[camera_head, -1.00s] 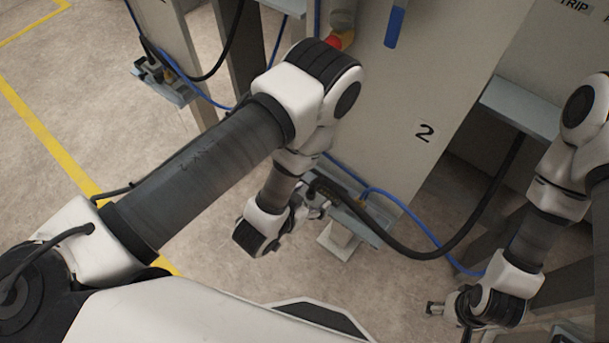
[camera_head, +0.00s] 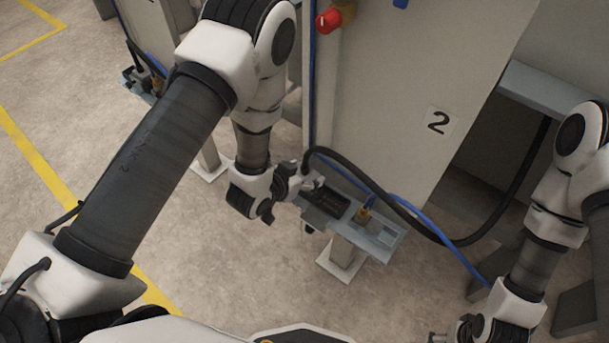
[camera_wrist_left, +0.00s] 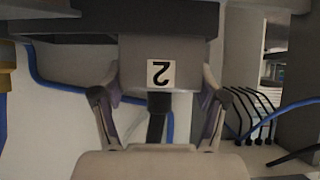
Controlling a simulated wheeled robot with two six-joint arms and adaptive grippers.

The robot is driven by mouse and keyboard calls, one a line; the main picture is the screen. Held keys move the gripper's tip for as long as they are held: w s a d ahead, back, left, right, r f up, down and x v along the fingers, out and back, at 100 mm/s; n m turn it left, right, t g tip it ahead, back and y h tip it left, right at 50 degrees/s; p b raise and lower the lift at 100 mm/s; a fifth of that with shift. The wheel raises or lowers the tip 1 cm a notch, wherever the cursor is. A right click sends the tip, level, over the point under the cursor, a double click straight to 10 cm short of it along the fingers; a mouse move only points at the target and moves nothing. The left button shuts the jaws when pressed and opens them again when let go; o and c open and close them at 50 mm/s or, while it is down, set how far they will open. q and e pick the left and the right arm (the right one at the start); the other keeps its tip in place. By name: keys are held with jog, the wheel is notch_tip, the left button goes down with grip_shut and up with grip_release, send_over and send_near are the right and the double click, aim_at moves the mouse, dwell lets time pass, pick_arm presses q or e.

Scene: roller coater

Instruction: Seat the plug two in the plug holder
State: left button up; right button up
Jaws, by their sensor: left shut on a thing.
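Plug two (camera_wrist_left: 135,78) is a grey block with a "2" label in the left wrist view, with a black cable at its near end. My left gripper (camera_wrist_left: 157,112) is shut on it, one finger on each side. In the head view my left gripper (camera_head: 304,180) is at the left end of the plug holder (camera_head: 325,203), a dark block on a grey bracket. A dark edge meets the plug's far end in the wrist view; I cannot tell how deep the plug sits. My right gripper (camera_head: 440,338) is at the bottom edge, partly cut off, its jaw state unclear.
A brass fitting (camera_head: 364,214) with a blue hose stands on the bracket (camera_head: 386,238), right of the holder. The black cable (camera_head: 400,212) loops to the right. Cabinet 2 (camera_head: 400,80), with a red knob (camera_head: 329,20), rises behind. Open floor (camera_head: 250,270) lies in front.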

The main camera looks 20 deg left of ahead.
pick_arm(q)
jog(key=shift+f, duration=0.45)
jog(key=o, duration=1.4)
